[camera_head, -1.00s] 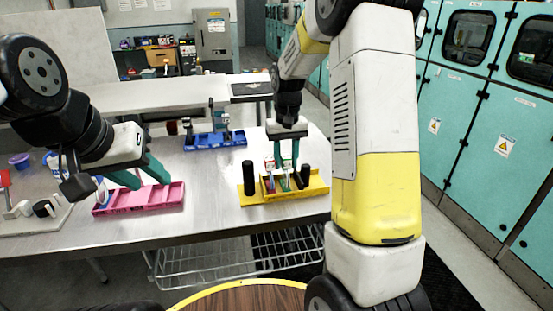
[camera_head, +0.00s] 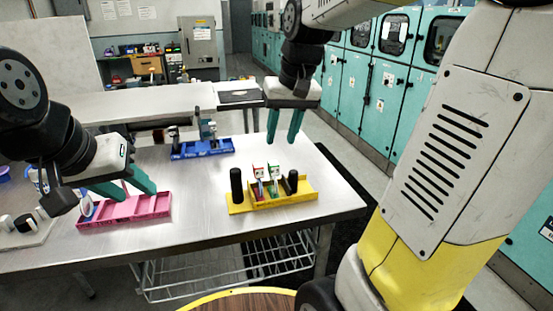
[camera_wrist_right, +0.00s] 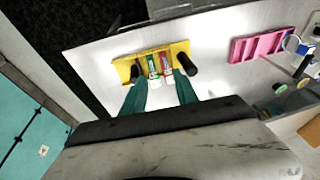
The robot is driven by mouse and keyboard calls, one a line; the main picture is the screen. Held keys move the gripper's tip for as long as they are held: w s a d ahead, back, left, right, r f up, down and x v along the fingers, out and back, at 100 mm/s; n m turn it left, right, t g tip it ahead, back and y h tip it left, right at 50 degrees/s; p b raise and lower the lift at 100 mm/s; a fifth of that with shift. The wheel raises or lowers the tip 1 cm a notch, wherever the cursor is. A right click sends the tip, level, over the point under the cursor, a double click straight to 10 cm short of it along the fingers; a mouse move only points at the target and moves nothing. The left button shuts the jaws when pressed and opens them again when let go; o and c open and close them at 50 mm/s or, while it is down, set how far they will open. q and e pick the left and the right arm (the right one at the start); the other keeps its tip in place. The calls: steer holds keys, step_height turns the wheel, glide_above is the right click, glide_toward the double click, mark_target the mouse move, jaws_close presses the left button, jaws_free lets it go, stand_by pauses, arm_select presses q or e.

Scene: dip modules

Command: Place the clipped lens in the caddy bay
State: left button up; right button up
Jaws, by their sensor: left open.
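The yellow caddy (camera_head: 308,192) stands on the right of the table. Two small upright pieces, one red and white (camera_head: 258,173) and one green and white (camera_head: 274,172), stand side by side in it; I cannot tell which is a clipped lens. They show in the right wrist view too, as the green piece (camera_wrist_right: 152,66) and the red piece (camera_wrist_right: 166,64). My right gripper (camera_head: 282,140) is open and empty, above and behind the caddy. My left gripper (camera_head: 136,191) is open over the pink tray (camera_head: 150,208).
Black cylinders stand at the yellow caddy, one at its left (camera_head: 236,185) and one at its right (camera_head: 293,181). A blue tray (camera_head: 215,148) with upright parts stands farther back. A pale board (camera_head: 25,236) with small parts lies at left. The table between the trays is clear.

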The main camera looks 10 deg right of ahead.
steer(key=s+a+f+t, duration=0.1)
steer(key=s+t, duration=0.2)
steer(key=s, duration=1)
steer(key=shift+a+f+y, duration=0.15)
steer(key=shift+a+y, duration=0.15)
steer(key=shift+y, duration=0.1)
